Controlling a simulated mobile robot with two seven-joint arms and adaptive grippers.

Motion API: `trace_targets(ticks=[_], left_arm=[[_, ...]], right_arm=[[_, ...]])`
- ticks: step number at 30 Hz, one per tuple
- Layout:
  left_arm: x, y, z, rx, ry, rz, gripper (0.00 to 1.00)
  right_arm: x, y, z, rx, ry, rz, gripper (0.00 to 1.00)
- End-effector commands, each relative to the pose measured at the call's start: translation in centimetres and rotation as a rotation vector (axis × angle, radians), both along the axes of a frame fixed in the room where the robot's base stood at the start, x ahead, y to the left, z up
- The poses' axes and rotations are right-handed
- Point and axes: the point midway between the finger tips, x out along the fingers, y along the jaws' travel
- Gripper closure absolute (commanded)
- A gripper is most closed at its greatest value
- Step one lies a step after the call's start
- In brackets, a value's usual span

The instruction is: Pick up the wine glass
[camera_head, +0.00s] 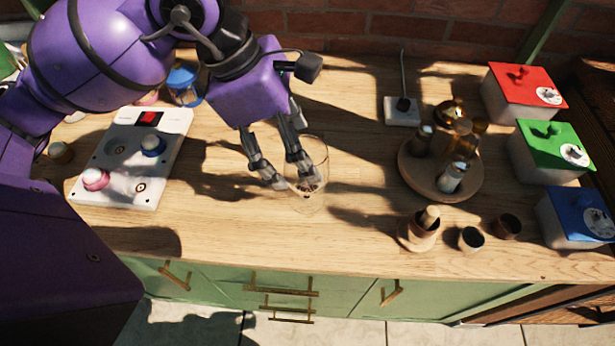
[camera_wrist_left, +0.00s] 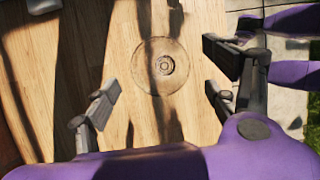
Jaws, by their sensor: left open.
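A clear wine glass (camera_head: 319,158) stands on the wooden table (camera_head: 250,235) near its front middle. In the left wrist view its round outline (camera_wrist_left: 146,82) lies ahead of and between my open fingers. My left gripper (camera_head: 288,183) reaches down from the upper left. It also shows in the left wrist view (camera_wrist_left: 160,88), jaws apart and empty. One finger overlaps the glass in the head view; I cannot tell whether it touches.
A white panel (camera_head: 125,180) with knobs lies left. A round wooden tray (camera_head: 410,186) with bottles is right of the glass, with small cups (camera_head: 471,239) in front. Red, green and blue-lidded boxes (camera_head: 525,90) line the right edge. A brick wall stands behind.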

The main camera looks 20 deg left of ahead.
Motion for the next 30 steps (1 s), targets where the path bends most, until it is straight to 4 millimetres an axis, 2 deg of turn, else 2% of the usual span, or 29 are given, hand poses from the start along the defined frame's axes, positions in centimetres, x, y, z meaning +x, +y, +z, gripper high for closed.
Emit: trace_targets(ticks=[9, 18, 30], left_arm=[[0.4, -1.5, -4.1, -0.003, 0.002, 0.000, 0.22], [0.5, -1.7, -4.6, -0.002, 0.001, 0.001, 0.22], [0.5, -1.7, -4.6, -0.002, 0.001, 0.001, 0.74]], right_arm=[[-0.2, -0.1, 0.3, -0.001, 0.002, -0.002, 1.00], [0.1, 0.0, 0.3, 0.001, -0.002, -0.001, 1.00], [0.2, 0.0, 0.3, 0.001, -0.004, 0.001, 1.00]])
